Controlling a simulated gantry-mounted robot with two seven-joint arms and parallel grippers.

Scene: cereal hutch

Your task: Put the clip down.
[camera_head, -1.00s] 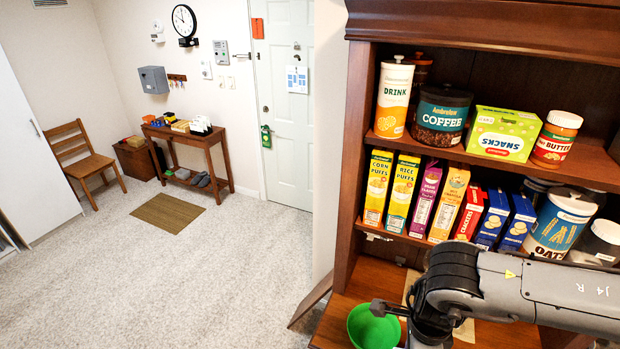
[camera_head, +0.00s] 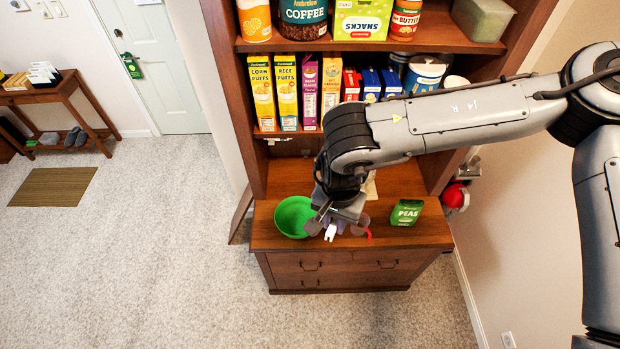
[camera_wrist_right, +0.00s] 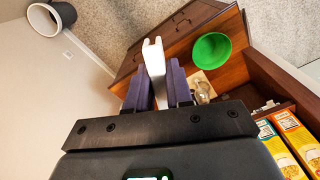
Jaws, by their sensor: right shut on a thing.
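A slim white clip (camera_head: 330,232) sticks out from the tips of my right gripper (camera_head: 325,220). The right wrist view shows the clip (camera_wrist_right: 154,55) between the two dark fingers (camera_wrist_right: 158,88), which are shut on it. Its forked end points away from the gripper. In the head view the gripper is over the front of the hutch's wooden counter (camera_head: 424,230), just right of the green bowl (camera_head: 293,217). I cannot tell the clip's exact height above the counter. My left gripper is not in view.
A green peas packet (camera_head: 406,212) stands right on the counter. A red item (camera_head: 369,234) and a clear glass-like item (camera_wrist_right: 203,93) are near the gripper, partly hidden. Bare counter shows near the packet.

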